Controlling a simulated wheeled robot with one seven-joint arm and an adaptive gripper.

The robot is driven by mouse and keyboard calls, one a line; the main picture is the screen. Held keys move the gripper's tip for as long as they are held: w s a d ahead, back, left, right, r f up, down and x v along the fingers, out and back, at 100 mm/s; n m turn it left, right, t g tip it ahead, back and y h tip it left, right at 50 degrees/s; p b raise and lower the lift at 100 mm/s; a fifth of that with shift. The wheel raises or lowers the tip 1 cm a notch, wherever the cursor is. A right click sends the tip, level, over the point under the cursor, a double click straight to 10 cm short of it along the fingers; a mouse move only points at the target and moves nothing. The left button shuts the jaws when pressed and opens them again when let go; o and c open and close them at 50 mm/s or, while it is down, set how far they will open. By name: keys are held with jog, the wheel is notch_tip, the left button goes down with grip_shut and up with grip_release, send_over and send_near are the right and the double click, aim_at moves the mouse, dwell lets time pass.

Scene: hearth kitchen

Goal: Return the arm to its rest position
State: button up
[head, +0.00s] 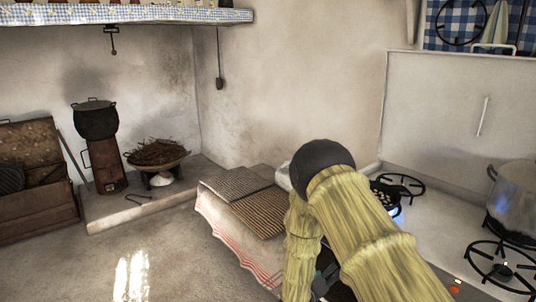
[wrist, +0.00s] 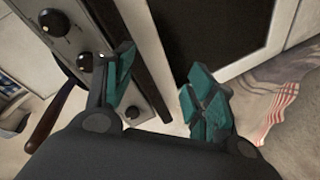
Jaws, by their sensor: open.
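My arm, in a yellow-green sleeve with a dark joint, reaches across the lower middle of the head view and bends downward. The fingers are near a light appliance front with several dark knobs (wrist: 88,61) and a door with a dark window (wrist: 212,28). I cannot tell whether they touch it. In the head view my sleeve hides most of the gripper.
A stovetop (head: 440,232) with burners, one showing blue flame, and a large metal pot (head: 515,188) is at right. Woven mats (head: 262,212) lie over a red-striped cloth (head: 228,232) beside my arm. A brown handle (wrist: 48,118) sticks out at left in the wrist view. Floor at left is open.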

jog(key=s+d+f+g+y+p, duration=0.1)
jog(key=s+f+y, duration=0.1)
jog(key=s+f, duration=0.35)
jog(key=s+d+f+g+y, duration=0.1)
jog(key=s+f+g+y, duration=0.15)
jog(key=s, duration=0.65)
jog(key=s+d+f+g+y+p, duration=0.1)
jog(key=s+f, duration=0.4)
jog(key=s, duration=0.2)
jog(key=s+a+m+g+y, duration=0.1)
jog(key=s+g+y, duration=0.1)
jog(key=s, duration=1.2)
jog(key=s+a+m+g+y+p, duration=0.1)
jog(key=s+g, duration=0.4)
jog(key=s, duration=0.9)
jog(key=shift+s+r+m+y, duration=0.3)
jog(key=shift+s+y, duration=0.1)
jog(key=shift+y, duration=0.35)
jog(key=shift+a, duration=0.1)
